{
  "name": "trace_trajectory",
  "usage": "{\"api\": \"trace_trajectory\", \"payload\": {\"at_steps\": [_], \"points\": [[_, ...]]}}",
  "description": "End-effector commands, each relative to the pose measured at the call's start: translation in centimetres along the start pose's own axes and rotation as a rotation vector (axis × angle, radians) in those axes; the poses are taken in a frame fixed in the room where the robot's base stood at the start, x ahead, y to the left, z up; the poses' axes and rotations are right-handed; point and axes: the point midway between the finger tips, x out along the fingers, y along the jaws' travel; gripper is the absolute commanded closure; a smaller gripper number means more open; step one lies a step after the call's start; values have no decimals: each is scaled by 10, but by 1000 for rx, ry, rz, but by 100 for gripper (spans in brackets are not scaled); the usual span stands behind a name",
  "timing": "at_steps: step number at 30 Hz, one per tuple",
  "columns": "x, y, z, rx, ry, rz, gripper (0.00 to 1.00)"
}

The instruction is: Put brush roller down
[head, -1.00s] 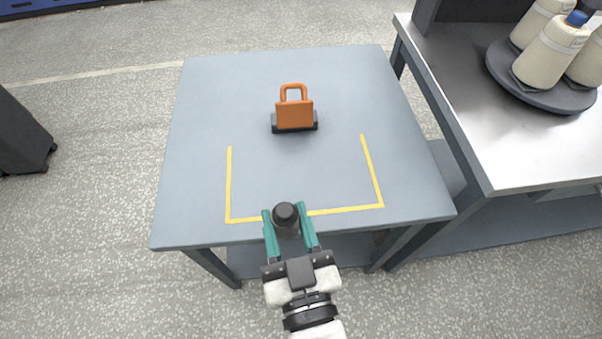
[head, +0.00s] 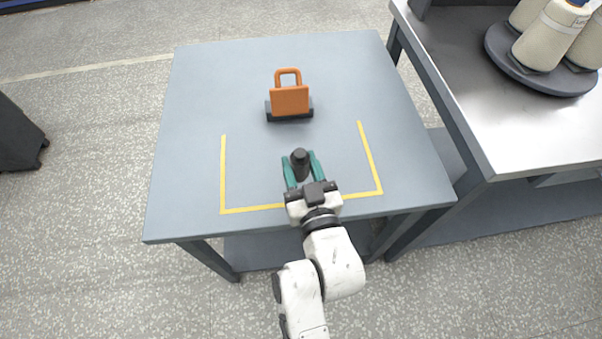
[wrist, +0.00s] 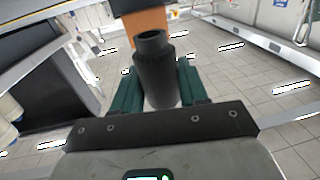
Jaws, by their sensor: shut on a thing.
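The brush roller (head: 300,160) is a dark, upright cylinder with a narrower top. My gripper (head: 301,168) is shut on it, with a green finger on each side. In the head view they appear over the area inside the yellow outline (head: 222,175) on the grey-blue table (head: 190,100). In the wrist view the roller (wrist: 157,75) stands between the green fingers (wrist: 158,92). Its lower end is hidden, so I cannot tell whether it touches the table.
An orange padlock-shaped block (head: 289,100) on a dark base stands behind the yellow outline. A metal-topped bench (head: 490,110) with a round dark tray (head: 510,70) of cream bobbins is at the right. The table's left side is clear.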

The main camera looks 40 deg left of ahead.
Motion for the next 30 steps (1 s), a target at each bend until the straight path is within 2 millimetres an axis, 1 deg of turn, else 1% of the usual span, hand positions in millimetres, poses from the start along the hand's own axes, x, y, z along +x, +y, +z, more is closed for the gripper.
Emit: {"api": "trace_trajectory", "payload": {"at_steps": [1,3,6,15,19,20,27,28,30], "points": [[2,1,11,0,0,0,87],[1,1,22,0,-1,0,87],[1,1,30,0,1,0,87],[1,1,31,0,1,1,87],[1,1,35,0,1,1,87],[1,1,35,0,1,1,56],[1,1,34,0,0,1,33],[1,1,34,0,1,1,31],[1,1,34,0,1,1,31]]}}
